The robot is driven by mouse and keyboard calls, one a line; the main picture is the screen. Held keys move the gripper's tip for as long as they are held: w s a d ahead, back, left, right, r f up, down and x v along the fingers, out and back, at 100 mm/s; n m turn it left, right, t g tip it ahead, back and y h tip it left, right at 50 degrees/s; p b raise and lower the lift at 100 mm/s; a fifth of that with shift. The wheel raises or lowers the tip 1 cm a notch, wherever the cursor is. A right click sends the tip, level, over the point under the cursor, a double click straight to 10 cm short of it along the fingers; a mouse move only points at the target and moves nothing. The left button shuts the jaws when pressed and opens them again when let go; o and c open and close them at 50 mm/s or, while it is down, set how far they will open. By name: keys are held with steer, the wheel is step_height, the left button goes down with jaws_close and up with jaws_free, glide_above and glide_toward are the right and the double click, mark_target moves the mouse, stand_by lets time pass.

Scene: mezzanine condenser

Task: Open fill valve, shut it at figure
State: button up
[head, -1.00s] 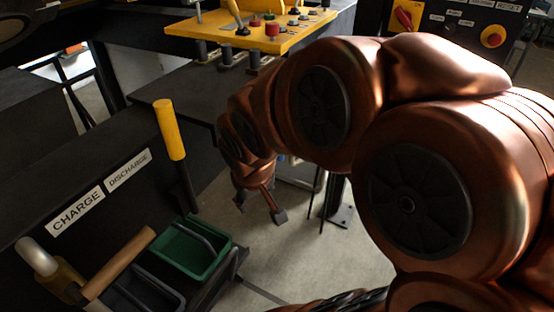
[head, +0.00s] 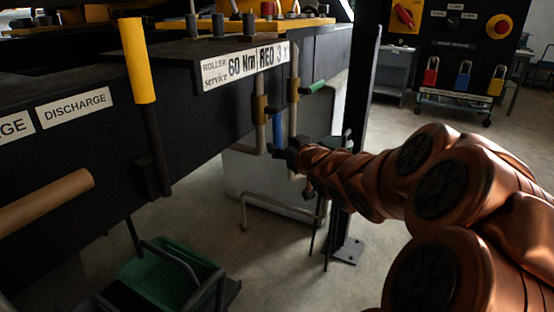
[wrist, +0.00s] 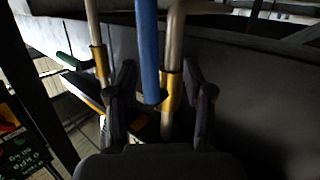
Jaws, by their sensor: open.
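Two pale pipes with brass valve bodies hang below the black bench edge. One valve has a blue lever (head: 277,131) pointing down beside its brass body (head: 260,109); the other has a green lever (head: 314,87) sticking out sideways. No label naming the fill valve is legible. My gripper (head: 288,156) is open near the blue lever's lower end. In the wrist view the blue lever (wrist: 148,50) shows between the spread fingers of my gripper (wrist: 160,75), with a brass body (wrist: 172,90) beside it. Contact cannot be told. The green lever (wrist: 68,60) is off to the left.
A small display panel (wrist: 20,150) with green characters shows in the wrist view, too unclear to read. A yellow-handled lever (head: 138,60) stands at left, above a green bin (head: 160,278). A black post (head: 362,120) is right of the pipes.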

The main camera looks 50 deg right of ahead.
mark_target(280, 139)
steer(key=shift+w+d+f+t+b, duration=0.1)
steer(key=shift+w+d+t+b, duration=0.25)
steer(key=shift+w+d+b, duration=0.5)
steer(key=shift+w+d+f+t+b, duration=0.1)
steer(key=shift+w+d+t+b, duration=0.4)
steer(key=shift+w, duration=0.55)
steer(key=shift+w+d+f+t+b, duration=0.1)
steer(key=shift+w+d+t+b, duration=0.25)
steer(key=shift+w+b, duration=0.55)
jaws_close()
